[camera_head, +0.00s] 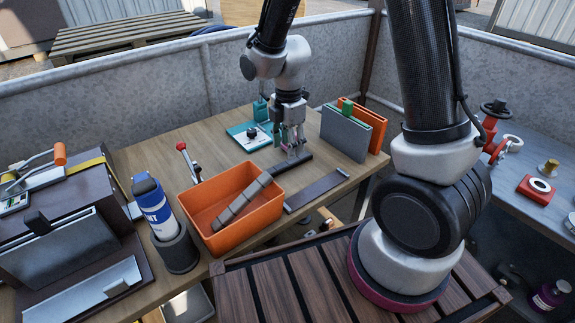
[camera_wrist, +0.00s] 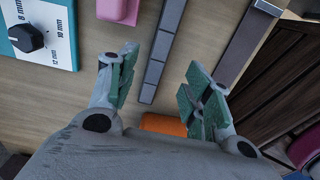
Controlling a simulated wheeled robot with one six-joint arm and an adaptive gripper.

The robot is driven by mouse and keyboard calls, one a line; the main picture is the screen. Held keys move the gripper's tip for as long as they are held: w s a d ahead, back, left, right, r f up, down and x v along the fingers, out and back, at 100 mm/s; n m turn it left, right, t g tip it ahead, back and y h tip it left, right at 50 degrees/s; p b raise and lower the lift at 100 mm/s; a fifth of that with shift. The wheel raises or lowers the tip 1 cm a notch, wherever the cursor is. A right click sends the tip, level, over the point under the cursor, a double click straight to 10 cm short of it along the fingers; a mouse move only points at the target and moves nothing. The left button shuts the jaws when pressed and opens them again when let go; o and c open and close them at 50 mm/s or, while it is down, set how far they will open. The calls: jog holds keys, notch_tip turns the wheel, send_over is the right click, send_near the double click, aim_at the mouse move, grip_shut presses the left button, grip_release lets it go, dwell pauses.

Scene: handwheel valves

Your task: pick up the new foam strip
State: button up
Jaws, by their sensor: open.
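A dark grey foam strip (camera_head: 296,163) lies on the wooden table just beyond the orange bin, directly below my gripper (camera_head: 291,146). In the wrist view the strip (camera_wrist: 160,48), marked into segments, runs between the spread fingers of my gripper (camera_wrist: 162,82), with table visible on both sides. My gripper is open and empty, above the strip. Another, lighter grey segmented strip (camera_head: 236,205) leans in the orange bin (camera_head: 262,223). I cannot tell from any label which strip is new; the one on the table looks darker.
A flat dark bar (camera_head: 317,190) with pale ends lies right of the strip. A teal device (camera_head: 240,137) with a black knob stands left of my gripper. Grey and orange upright panels (camera_head: 345,134) stand to the right. A blue-and-white can (camera_head: 152,205) sits in a dark cup.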

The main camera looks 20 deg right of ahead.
aim_at(287, 164)
jog(key=f, duration=0.6)
jog(key=shift+a, duration=0.2)
jog(key=c, duration=0.9)
